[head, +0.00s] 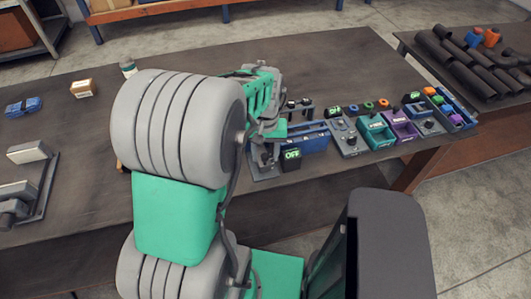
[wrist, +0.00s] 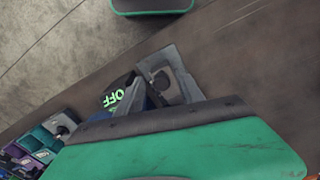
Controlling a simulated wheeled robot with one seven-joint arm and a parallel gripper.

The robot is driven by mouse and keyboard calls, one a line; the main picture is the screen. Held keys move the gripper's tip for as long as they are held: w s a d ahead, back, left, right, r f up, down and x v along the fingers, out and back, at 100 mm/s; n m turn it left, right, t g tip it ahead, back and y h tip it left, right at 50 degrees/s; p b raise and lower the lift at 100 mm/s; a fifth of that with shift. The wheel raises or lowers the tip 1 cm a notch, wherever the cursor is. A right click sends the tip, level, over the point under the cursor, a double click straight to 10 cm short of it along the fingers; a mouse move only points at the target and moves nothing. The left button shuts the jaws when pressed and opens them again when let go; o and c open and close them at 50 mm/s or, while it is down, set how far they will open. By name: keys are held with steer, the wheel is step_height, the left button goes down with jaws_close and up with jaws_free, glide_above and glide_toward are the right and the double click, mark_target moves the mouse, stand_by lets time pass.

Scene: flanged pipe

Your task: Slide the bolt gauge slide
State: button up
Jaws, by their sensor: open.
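A bench-top fixture with a blue body (head: 312,143) and a dark block reading "OFF" (head: 292,154) stands at the bench's front, right of my arm. I take it for the bolt gauge, but cannot single out its slide. A grey bracket with a dark round knob stands at its left end; in the wrist view the bracket (wrist: 182,75) shows beside the "OFF" block (wrist: 115,97). My gripper (head: 272,112) is green, open, and just above and behind the fixture's left end. My arm hides part of it, and its fingertips are not clear. No contact is visible.
To the right stand a grey unit (head: 347,136), a teal box (head: 376,133), a purple box (head: 400,125) and other units, close together. Dark pipes (head: 470,65) lie on another table. A small carton (head: 83,88) stands at left.

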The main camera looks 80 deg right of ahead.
step_height(320, 180, up, 8)
steer(key=shift+f+b, duration=0.15)
steer(key=shift+b, duration=0.45)
